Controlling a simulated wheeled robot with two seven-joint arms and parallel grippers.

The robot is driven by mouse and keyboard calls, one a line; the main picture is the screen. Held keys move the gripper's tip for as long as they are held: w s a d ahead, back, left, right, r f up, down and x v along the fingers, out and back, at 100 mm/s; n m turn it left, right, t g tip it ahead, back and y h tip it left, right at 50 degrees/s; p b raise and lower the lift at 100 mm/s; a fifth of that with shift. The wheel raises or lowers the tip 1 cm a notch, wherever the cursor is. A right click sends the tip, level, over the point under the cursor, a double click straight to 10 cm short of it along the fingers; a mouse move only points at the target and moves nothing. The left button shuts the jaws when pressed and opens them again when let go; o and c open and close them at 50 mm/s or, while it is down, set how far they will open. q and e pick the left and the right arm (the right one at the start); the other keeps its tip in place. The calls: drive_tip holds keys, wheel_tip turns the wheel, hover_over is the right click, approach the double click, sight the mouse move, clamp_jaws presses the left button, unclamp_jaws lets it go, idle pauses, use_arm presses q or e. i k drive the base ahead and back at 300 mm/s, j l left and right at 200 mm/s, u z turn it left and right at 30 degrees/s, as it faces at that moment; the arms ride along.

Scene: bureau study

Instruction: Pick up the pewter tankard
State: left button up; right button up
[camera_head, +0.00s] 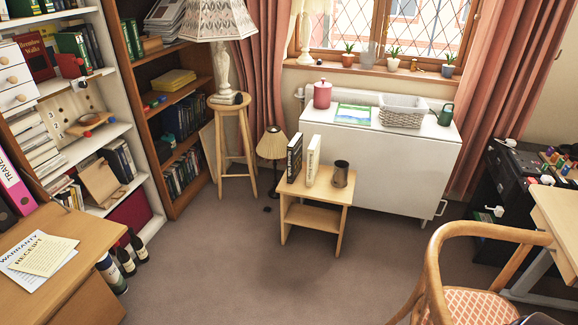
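The pewter tankard (340,174) is a dark grey metal cup. It stands upright on the right side of a small light-wood side table (328,196), in front of a white cabinet. Two upright books, one black (294,158) and one white (313,160), stand to its left on the same table. Neither of my grippers shows in the head view.
A wooden chair (480,236) stands at the right front, beside a desk. A desk with papers (80,238) is at the left front. A stool with a lamp (231,112) and a small lamp (272,147) stand behind. Carpet (240,250) before the side table is clear.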

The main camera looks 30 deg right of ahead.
sight(340, 176)
drive_tip(key=z, duration=1.3)
